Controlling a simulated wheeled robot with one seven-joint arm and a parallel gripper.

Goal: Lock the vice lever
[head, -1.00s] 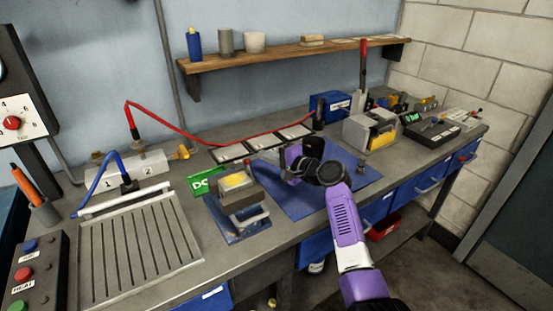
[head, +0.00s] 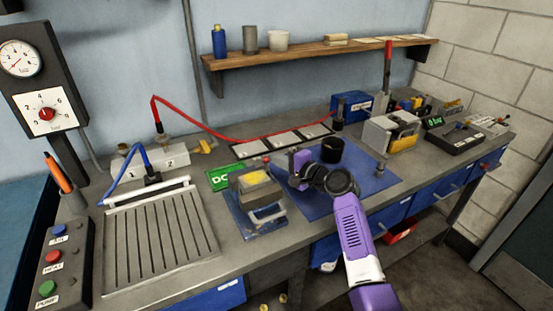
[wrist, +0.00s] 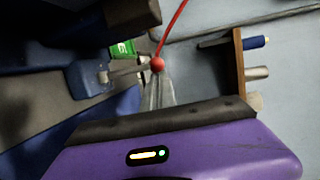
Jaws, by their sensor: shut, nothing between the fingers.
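The vice (head: 258,205) stands on the bench, with a grey body, a yellow top and a blue base. In the wrist view its lever (wrist: 125,71) is a short metal rod ending in a red ball knob (wrist: 158,64). My gripper (head: 298,164) is just right of the vice in the head view. In the wrist view my gripper (wrist: 158,88) is shut and empty, with its fingertips close to the red knob. I cannot tell whether they touch it. The lever is hard to make out in the head view.
A green DC sign (head: 222,177) is behind the vice, and a slotted tray (head: 160,240) is at its left. A blue mat (head: 375,182) with a dark cup (head: 332,150) lies to the right. A red hose (head: 215,128) crosses the back of the bench.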

